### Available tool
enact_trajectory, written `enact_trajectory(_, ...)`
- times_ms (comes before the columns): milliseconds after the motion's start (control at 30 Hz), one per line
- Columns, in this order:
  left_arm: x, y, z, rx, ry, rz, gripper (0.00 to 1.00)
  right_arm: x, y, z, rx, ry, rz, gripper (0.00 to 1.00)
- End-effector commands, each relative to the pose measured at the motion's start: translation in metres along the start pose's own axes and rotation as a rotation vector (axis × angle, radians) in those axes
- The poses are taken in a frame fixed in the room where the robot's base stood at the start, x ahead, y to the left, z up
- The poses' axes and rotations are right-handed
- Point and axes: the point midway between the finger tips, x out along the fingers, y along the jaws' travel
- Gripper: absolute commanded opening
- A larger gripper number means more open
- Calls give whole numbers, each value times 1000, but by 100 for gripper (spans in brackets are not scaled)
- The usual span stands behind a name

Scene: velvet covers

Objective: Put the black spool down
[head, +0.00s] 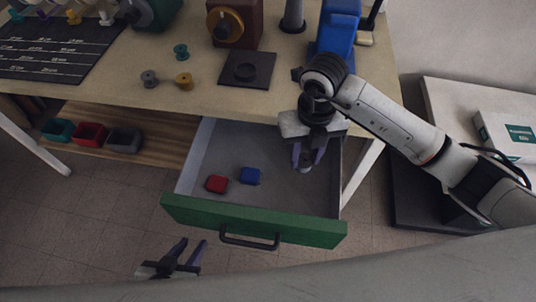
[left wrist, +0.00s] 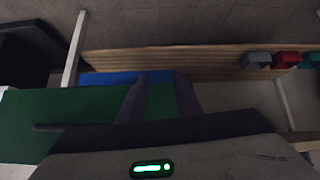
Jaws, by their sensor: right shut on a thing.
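My right gripper (head: 308,157) is over the right part of the open drawer (head: 300,195), pointing down. It is shut on a small dark greyish thing (head: 306,167), which I take for the black spool; the fingers hide much of it. Its height above the drawer floor is hard to tell. My left gripper (head: 184,252) is open and empty in front of the green drawer front (head: 240,219). Its spread fingers also show in the left wrist view (left wrist: 160,90).
A red piece (head: 217,184) and a blue piece (head: 250,176) lie in the drawer. Grey (head: 149,78), yellow (head: 184,81) and teal (head: 180,51) spools stand on the table (head: 120,92), near a black square pad (head: 262,80). Small bins (head: 90,135) sit on the lower shelf.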

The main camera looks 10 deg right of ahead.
Motion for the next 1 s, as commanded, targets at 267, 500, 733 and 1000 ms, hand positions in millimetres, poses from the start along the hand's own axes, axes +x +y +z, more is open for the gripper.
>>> enact_trajectory(267, -4, 0, -4, -2, 2, 0, 31, 20, 4, -9, 409, 1, 1, 11)
enact_trajectory(500, -4, 0, 1, -3, -3, 0, 31, 60, 5, -10, 453, 3, -1, 11)
enact_trajectory(733, -4, 0, 4, -4, -7, 0, 31, 85, 5, -9, 449, -1, 1, 11)
enact_trajectory(1000, -3, 0, 6, -3, -9, 1, 31, 118, 5, -9, 448, 0, 0, 11)
